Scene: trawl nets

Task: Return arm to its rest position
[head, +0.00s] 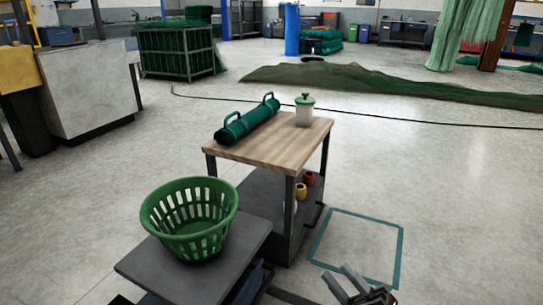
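My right gripper (337,272) shows at the bottom edge, right of centre, over the floor near a teal outlined square (399,258). Its two fingers stand apart with nothing visible between them. Most of the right arm is out of frame. My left gripper is not in view.
A wood-topped cart (272,152) in the middle carries a green roll with handles (247,122) and a green-lidded jar (305,112); small red and yellow items sit on its lower shelf. A green basket (190,218) stands on a grey surface (150,270) at front left. Floor right of the cart is mostly clear, crossed by a dark cable (400,121).

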